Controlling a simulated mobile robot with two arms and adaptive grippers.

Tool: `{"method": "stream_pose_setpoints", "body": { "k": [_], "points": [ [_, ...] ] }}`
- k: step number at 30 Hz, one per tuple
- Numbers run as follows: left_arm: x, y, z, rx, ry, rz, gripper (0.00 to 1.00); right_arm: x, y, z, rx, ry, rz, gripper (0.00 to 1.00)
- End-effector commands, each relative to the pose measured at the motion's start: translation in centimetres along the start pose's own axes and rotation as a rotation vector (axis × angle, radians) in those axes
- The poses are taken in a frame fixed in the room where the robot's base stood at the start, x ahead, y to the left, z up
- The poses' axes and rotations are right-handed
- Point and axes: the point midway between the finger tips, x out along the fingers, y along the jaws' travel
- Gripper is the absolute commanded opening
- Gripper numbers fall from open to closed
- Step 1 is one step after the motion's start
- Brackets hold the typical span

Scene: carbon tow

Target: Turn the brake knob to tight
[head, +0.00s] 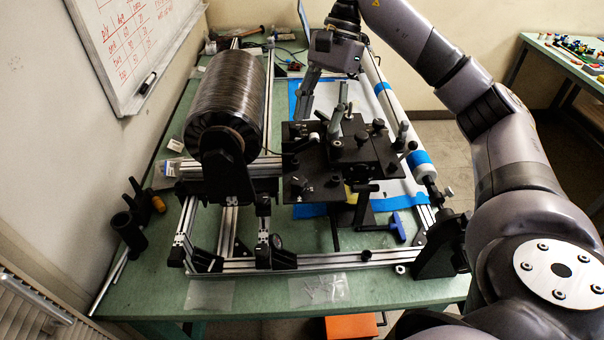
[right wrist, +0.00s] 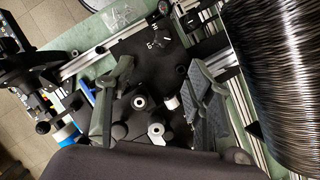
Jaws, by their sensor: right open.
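A small black knob (right wrist: 157,36) with white marks beside it sits on a black plate in the right wrist view. It looks like the brake knob, but I cannot read its setting. The same black plate (head: 297,188) lies right of the spool in the head view. My right gripper (head: 322,100) comes down from the back over this mechanism. In the right wrist view my right gripper (right wrist: 158,78) is open, its fingers apart above the black plate's posts and rollers, with nothing held. The knob lies beyond the fingertips. My left gripper is not in view.
A large spool of black tow (head: 225,100) stands left of the mechanism. Upright posts (head: 402,130) stick up around the plate. A blue T-handle (head: 396,226) and a plastic bag (head: 318,289) lie on the green table (head: 385,289). An aluminium frame (head: 320,262) surrounds it.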

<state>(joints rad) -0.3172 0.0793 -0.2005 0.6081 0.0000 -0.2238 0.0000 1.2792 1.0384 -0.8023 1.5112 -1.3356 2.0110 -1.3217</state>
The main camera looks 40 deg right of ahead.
Motion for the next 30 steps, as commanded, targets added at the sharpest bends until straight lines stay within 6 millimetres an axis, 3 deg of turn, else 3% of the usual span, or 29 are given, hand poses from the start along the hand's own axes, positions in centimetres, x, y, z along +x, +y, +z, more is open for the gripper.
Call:
{"method": "stream_pose_setpoints", "body": {
  "k": [4, 12, 18, 30],
  "points": [
    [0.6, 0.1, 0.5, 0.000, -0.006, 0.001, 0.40, 3.0, 0.0, 0.0, 0.000, -0.002, 0.004, 0.48],
    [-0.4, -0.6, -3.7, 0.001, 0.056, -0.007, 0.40, 8.2, 0.1, 0.1, 0.002, 0.000, 0.003, 0.48],
    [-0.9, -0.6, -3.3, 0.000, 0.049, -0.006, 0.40, 11.4, 0.0, 0.1, 0.001, -0.001, 0.001, 0.48],
    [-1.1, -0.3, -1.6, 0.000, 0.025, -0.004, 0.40, 12.9, 0.0, 0.0, 0.000, -0.001, -0.002, 0.48]
  ]
}}
